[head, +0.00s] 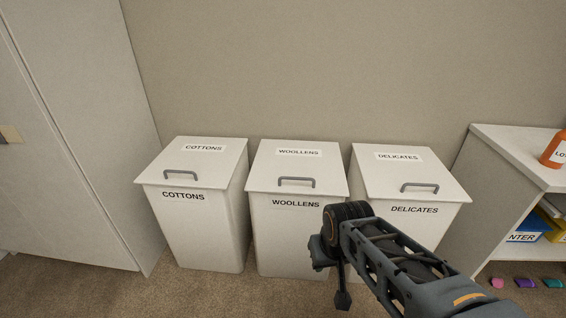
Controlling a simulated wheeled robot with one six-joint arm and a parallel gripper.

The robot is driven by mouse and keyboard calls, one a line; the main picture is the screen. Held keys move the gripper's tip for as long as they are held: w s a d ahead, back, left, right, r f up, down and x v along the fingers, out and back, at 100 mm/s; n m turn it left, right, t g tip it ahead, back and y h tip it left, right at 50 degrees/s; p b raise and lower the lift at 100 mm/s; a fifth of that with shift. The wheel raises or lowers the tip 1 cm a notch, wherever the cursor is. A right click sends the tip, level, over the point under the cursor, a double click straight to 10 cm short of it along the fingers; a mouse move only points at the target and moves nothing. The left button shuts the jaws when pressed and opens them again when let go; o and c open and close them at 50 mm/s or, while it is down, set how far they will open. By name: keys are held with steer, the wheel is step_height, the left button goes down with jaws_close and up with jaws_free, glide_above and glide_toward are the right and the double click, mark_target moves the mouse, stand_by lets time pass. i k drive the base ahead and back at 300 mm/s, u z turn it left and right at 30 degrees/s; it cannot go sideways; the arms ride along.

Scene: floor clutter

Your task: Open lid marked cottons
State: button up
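The white bin marked COTTONS (205,230) stands at the left of a row of three bins. Its lid (221,158) is shut, with a COTTONS label on top and a grey bar handle (181,175) near the front edge. My gripper (343,299) hangs at the lower middle, in front of the gap between the WOOLLENS and DELICATES bins, to the right of the cottons bin and apart from its handle. My arm hides part of the DELICATES bin. The fingers are small and dark, and I cannot tell if they are open.
The WOOLLENS bin (291,235) and DELICATES bin (405,226) have shut lids with similar handles. A tall white cabinet (70,140) stands at left. A white shelf unit (508,150) with an orange bottle (555,150) is at right. Carpet (200,290) in front of the cottons bin is clear.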

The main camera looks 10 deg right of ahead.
mark_target(200, 162)
steer(key=k, duration=0.6)
steer(key=u, duration=0.95)
steer(key=i, duration=1.35)
steer(key=z, duration=0.25)
